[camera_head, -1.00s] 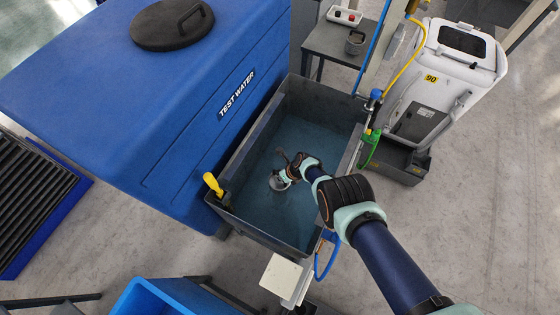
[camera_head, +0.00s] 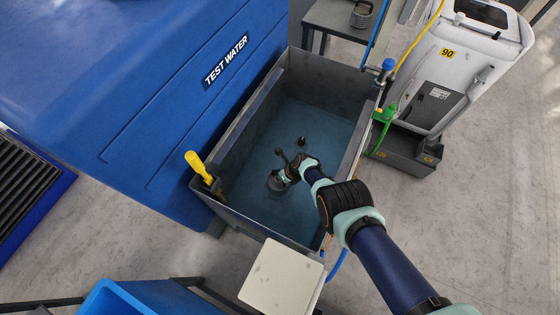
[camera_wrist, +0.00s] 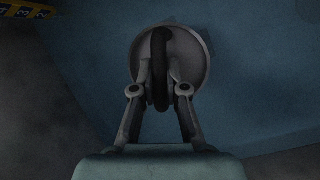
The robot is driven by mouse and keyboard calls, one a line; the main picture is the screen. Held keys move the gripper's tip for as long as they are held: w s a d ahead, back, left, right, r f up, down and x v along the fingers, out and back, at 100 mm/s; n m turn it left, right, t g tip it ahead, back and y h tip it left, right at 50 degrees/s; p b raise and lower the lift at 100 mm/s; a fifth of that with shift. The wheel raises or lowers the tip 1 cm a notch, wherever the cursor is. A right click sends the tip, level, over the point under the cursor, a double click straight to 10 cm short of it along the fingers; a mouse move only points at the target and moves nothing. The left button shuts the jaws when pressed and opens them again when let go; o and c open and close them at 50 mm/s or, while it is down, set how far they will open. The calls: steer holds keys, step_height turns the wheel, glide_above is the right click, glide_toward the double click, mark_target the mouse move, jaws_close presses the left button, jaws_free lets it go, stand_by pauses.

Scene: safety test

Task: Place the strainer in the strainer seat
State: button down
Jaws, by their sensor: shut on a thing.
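The strainer is a round grey disc (camera_wrist: 193,46) with a dark curved handle (camera_wrist: 160,95) across its top. In the wrist view my gripper (camera_wrist: 160,75) is shut on that handle, one finger on each side. In the head view the strainer (camera_head: 277,184) is low inside the grey basin (camera_head: 232,215), at my gripper (camera_head: 288,177). I cannot tell whether it touches the floor or hangs just above it. The strainer seat is not clearly visible.
A small dark knob (camera_head: 301,141) shows in the basin beyond my gripper. The blue test water tank (camera_head: 150,110) stands left, and a white pad (camera_head: 282,278) is at the near edge.

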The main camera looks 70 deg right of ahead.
step_height(320, 180, down, 4)
steer(key=b, duration=0.4)
steer(key=shift+f, duration=0.25)
steer(key=shift+r, duration=0.25)
steer(key=shift+f, duration=0.15)
steer(key=c, duration=1.2)
jaws_free()
steer(key=shift+r+p, duration=0.4)
steer(key=p+v, duration=1.1)
steer(key=p, duration=0.2)
steer(key=shift+s+r, duration=0.2)
steer(key=shift+s, duration=0.05)
